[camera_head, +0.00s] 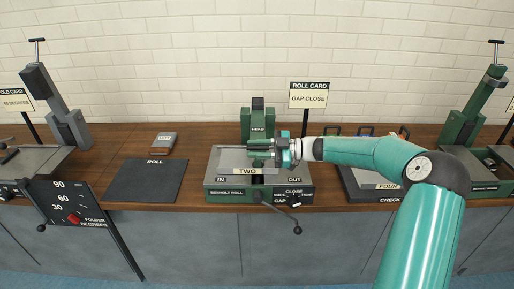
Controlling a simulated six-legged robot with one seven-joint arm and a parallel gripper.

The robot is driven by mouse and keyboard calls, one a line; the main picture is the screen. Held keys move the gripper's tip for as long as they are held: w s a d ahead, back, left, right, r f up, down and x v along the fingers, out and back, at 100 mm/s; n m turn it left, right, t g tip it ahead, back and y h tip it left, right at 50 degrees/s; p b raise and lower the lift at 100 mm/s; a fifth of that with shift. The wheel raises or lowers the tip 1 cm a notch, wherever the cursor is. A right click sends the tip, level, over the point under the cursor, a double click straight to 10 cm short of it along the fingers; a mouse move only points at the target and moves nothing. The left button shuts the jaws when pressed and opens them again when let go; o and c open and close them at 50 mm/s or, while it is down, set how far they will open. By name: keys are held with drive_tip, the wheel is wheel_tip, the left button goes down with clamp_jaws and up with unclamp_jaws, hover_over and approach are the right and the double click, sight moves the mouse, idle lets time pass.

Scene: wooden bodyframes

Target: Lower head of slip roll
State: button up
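The slip roll (222,191) stands on the bench at the centre, a green machine with a grey top plate marked "TWO". Its green head (257,130), labelled "HEAD", stands upright at the back. A thin dark bar (230,148) reaches left across the plate, below the head label. My gripper (270,151) comes in from the right, in front of the head's lower right part and close to it. Its fingers blend with the green parts, so I cannot tell whether they touch or hold anything. A crank handle (278,212) hangs at the slip roll's front.
A sign (309,95) reading "ROLL CARD GAP CLOSE" stands behind. A dark mat (153,181) labelled "ROLL" and a small grey block (164,141) lie left. A folder machine (66,209) is at far left. A tray marked "FOUR" (357,189) is right, partly behind my arm; another green machine (469,110) stands beyond.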

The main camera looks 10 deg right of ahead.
drive_tip(key=shift+o, duration=1)
drive_tip(key=shift+f, duration=0.75)
drive_tip(key=shift+r, duration=0.1)
drive_tip(key=shift+s+r, duration=0.1)
drive_tip(key=shift+r, duration=0.1)
drive_tip(key=s+d, duration=0.2)
drive_tip(key=d, duration=1.1)
drive_tip(key=shift+s+d, duration=0.3)
drive_tip(key=shift+r, duration=0.1)
